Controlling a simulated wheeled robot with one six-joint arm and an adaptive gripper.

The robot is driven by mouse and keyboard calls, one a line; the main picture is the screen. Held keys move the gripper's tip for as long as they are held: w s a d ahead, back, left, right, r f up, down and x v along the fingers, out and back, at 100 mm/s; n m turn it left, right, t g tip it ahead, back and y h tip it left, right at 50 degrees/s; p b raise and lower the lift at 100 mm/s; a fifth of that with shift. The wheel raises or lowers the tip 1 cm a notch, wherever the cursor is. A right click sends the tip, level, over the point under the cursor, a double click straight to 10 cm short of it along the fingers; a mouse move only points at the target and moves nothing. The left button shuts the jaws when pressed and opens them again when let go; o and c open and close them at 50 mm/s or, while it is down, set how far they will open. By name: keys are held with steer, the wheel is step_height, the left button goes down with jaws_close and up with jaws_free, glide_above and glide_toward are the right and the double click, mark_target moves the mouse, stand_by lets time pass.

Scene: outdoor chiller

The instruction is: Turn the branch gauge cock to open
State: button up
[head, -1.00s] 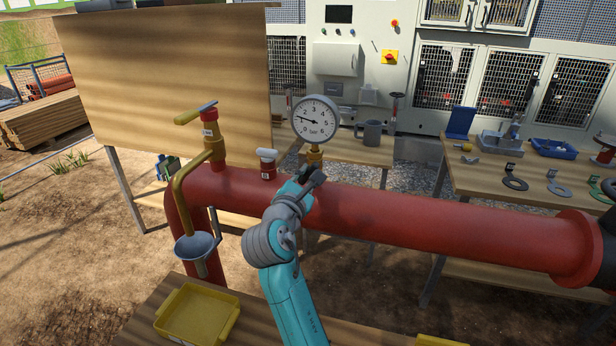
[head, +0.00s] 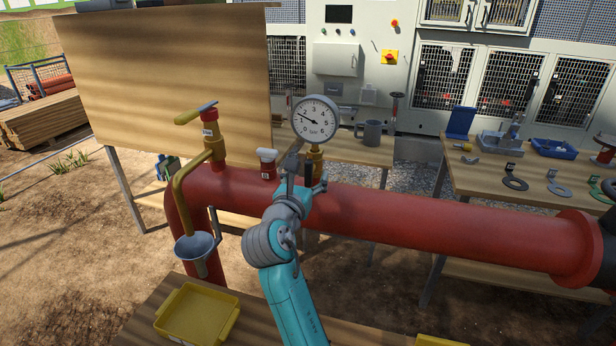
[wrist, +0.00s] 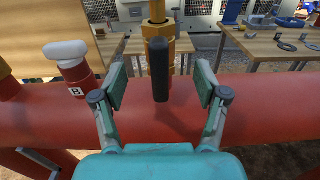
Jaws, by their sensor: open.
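The branch gauge cock is a brass fitting (head: 316,154) on the red pipe, under a round white dial gauge (head: 315,118). Its black lever (wrist: 158,70) stands between my fingers in the wrist view, lined up with the brass body (wrist: 157,30). My gripper (wrist: 160,80) is open, with one finger pad on each side of the lever and a visible gap on both sides. In the head view my gripper (head: 304,172) is at the cock and partly covers it. The gauge needle points between 1 and 2.
A white-capped red stub (wrist: 75,68) marked B stands left of the cock. Further left is a brass valve (head: 211,135) with a bent pipe over a funnel (head: 196,246). The red pipe (head: 430,220) runs below. A wooden board (head: 165,80) stands behind left.

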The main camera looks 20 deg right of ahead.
steer(key=v, duration=0.7)
stand_by(0.4)
steer(key=v, duration=1.2)
steer(key=s+d+f+m+t+y, duration=0.1)
steer(key=s+d+f+y, duration=0.15)
steer(key=f, duration=0.55)
steer(key=s+d+f+m+y, duration=0.1)
steer(key=s+f+y, duration=0.15)
steer(key=f, duration=0.55)
steer(key=s+d+f+m+y, duration=0.2)
steer(key=s+f+m+y, duration=0.3)
steer(key=s+f, duration=0.5)
steer(key=s+d+r+m, duration=0.1)
steer(key=s+d+m, duration=0.2)
steer(key=s+m, duration=1.8)
steer(key=s, duration=0.6)
steer(key=shift+r+m+g+y, duration=0.2)
steer(key=shift+m+g+y, duration=0.1)
steer(key=shift+g, duration=0.1)
